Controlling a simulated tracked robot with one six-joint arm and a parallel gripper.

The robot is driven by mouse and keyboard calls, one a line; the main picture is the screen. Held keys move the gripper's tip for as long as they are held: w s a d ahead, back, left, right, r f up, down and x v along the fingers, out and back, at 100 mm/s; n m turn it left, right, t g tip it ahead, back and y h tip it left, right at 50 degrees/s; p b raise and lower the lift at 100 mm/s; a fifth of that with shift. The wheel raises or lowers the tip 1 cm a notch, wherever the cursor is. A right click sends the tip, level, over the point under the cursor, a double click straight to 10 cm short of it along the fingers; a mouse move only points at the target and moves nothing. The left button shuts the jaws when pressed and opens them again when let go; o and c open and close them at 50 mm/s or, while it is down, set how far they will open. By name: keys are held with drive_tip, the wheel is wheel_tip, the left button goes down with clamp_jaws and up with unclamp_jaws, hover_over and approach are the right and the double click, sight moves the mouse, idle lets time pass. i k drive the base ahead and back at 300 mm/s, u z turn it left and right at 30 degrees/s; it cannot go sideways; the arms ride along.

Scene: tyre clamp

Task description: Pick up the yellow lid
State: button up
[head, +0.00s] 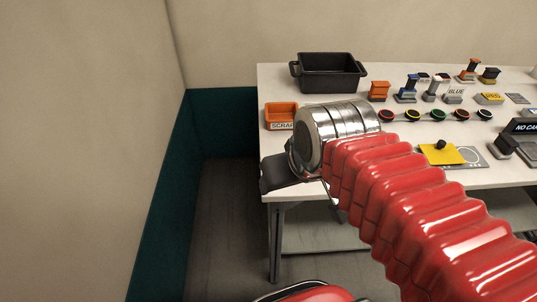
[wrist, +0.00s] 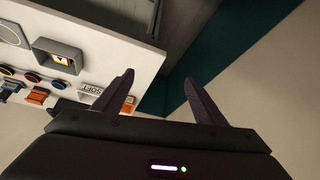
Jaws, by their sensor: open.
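The yellow lid (head: 441,154) is a flat yellow square with a black knob (head: 440,144). In the head view it lies on a grey plate on the white table, right of my red arm sleeve. My gripper (wrist: 159,76) shows in the wrist view with its two dark fingers spread wide and nothing between them. In the head view, my gripper is mostly hidden behind the silver wrist, at the table's left edge, well left of the lid. I cannot clearly make out the lid in the wrist view.
On the white table (head: 400,179) stand a black bin (head: 329,74), an orange scrap tray (head: 281,113), a row of coloured rings (head: 438,115) and several small stamp-like pieces behind them. A dark display (head: 524,127) stands right of the lid. Open floor lies left of the table.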

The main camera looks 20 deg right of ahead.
sight(441, 153)
drive_tip(key=z, duration=4.2)
drive_tip(key=i, duration=0.15)
drive_tip(key=u, duration=3)
